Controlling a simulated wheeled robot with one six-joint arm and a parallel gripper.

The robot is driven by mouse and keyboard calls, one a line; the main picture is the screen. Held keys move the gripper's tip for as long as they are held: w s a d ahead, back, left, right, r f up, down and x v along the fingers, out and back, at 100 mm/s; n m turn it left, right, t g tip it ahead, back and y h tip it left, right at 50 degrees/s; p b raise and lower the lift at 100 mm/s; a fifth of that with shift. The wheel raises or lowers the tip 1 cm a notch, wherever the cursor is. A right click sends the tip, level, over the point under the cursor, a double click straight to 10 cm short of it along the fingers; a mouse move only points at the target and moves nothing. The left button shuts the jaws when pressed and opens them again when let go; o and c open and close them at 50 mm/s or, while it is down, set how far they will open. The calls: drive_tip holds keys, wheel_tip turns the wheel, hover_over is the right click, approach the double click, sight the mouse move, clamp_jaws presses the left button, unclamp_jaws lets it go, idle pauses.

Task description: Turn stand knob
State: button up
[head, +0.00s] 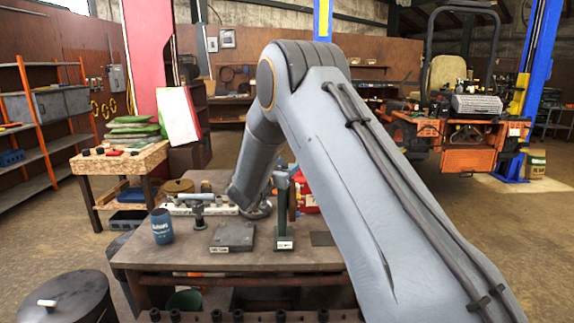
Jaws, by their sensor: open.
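A dark green upright stand (283,215) with a labelled base stands on the workbench (200,258). I cannot make out its knob clearly; my arm crosses close to it. My arm comes in from the lower right, bends at the top and reaches down to the bench. My gripper (262,207) is at its end, low over the bench, just left of the stand. Its jaws are small and partly hidden, and they show no held object. I cannot tell whether it touches the stand.
A blue cup (162,226), a dark block (233,237) and a grey T-shaped piece (198,209) are on the bench. A dark lidded drum (68,298) stands front left. An orange mower (459,130) is behind at right.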

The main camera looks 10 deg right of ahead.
drive_tip(key=shift+c, duration=0.4)
drive_tip(key=c, duration=0.9)
drive_tip(key=shift+c, duration=0.2)
drive_tip(key=shift+m+g+h+b, duration=0.3)
drive_tip(key=shift+b, duration=0.1)
drive_tip(key=shift+s+d+f+m+g+h+b, duration=0.1)
drive_tip(key=shift+m+g+h+b, duration=0.35)
drive_tip(key=shift+g+h+b, duration=0.1)
drive_tip(key=shift+s+d+f+m+g+h+b, duration=0.1)
drive_tip(key=shift+m+g+h+b, duration=0.35)
drive_tip(key=shift+b, duration=0.05)
drive_tip(key=g+b, duration=0.1)
drive_tip(key=m+g+h+b, duration=0.1)
drive_tip(key=m+g+h, duration=0.1)
drive_tip(key=shift+s+d+b, duration=0.25)
drive_tip(key=shift+s+b, duration=0.1)
drive_tip(key=shift+b, duration=0.05)
drive_tip(key=m+g+b, duration=0.1)
drive_tip(key=g, duration=0.1)
drive_tip(key=m+g+h+b, duration=0.1)
drive_tip(key=b, duration=0.1)
drive_tip(key=shift+s+d+m+g, duration=0.15)
drive_tip(key=shift+s+m+g, duration=0.15)
drive_tip(key=shift+s+g, duration=0.1)
drive_tip(key=shift+s+r+m+g+h+b, duration=0.15)
drive_tip(key=shift+m+g+h+b, duration=0.15)
drive_tip(key=shift+m+g+b, duration=0.15)
